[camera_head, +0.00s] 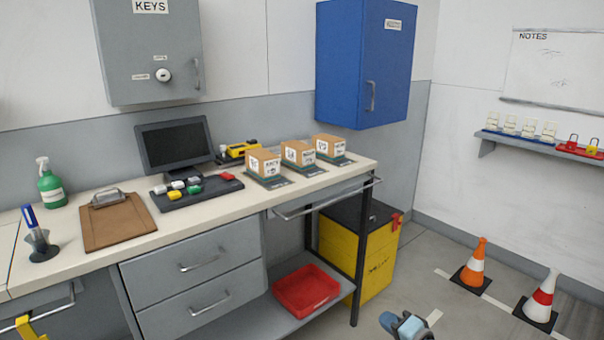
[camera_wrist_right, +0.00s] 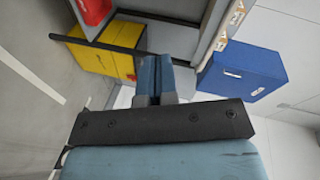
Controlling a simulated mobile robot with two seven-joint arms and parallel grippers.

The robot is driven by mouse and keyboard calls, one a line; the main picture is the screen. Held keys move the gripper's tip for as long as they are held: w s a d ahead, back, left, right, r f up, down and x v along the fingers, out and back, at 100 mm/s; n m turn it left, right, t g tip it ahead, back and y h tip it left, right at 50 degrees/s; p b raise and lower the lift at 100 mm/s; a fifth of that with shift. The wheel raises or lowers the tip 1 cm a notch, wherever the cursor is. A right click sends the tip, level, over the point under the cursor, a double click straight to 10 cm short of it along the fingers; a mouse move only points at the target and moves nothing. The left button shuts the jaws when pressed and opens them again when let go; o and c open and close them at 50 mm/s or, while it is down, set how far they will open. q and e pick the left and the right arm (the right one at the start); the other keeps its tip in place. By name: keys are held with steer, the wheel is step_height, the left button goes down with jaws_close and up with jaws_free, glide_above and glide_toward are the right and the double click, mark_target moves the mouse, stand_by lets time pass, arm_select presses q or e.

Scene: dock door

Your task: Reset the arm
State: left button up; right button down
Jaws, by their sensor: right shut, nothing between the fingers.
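My right gripper (camera_head: 389,321) shows at the bottom edge of the head view, right of centre, in front of the bench's right end and over the floor. In the right wrist view its two blue fingers (camera_wrist_right: 153,72) are together with nothing between them. It touches nothing that I can see. Most of the right arm is outside the head view. My left gripper is not in view.
The workbench (camera_head: 140,230) carries a monitor (camera_head: 174,144), a clipboard (camera_head: 118,218) and several boxes. A yellow bin (camera_head: 372,265) stands by its right end; a red tray (camera_head: 305,290) sits on the low shelf. Cones (camera_head: 474,268) stand right; a blue cabinet (camera_head: 364,62) hangs above.

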steer(key=d+f+n+h, duration=0.1)
steer(key=d, duration=0.8)
steer(key=s+a+f+n+g+h, duration=0.1)
steer(key=s+f+n, duration=0.3)
steer(key=s, duration=0.6)
steer(key=s+a+f+n+g+h, duration=0.15)
steer(key=s+f+n, duration=0.3)
steer(key=s, duration=0.55)
steer(key=s+d+r+n+h, duration=0.1)
steer(key=s+n, duration=0.6)
steer(key=s, duration=0.8)
steer(key=w+a+r+m, duration=0.2)
steer(key=a+m, duration=0.3)
steer(key=a, duration=0.5)
arm_select(q)
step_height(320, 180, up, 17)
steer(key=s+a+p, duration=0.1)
steer(key=p, duration=2.3)
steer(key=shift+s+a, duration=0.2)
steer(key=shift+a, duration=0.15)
arm_select(e)
step_height(320, 180, up, 17)
steer(key=d, duration=0.1)
steer(key=shift+s, duration=0.45)
steer(key=shift+r+h, duration=0.1)
steer(key=shift+h, duration=0.15)
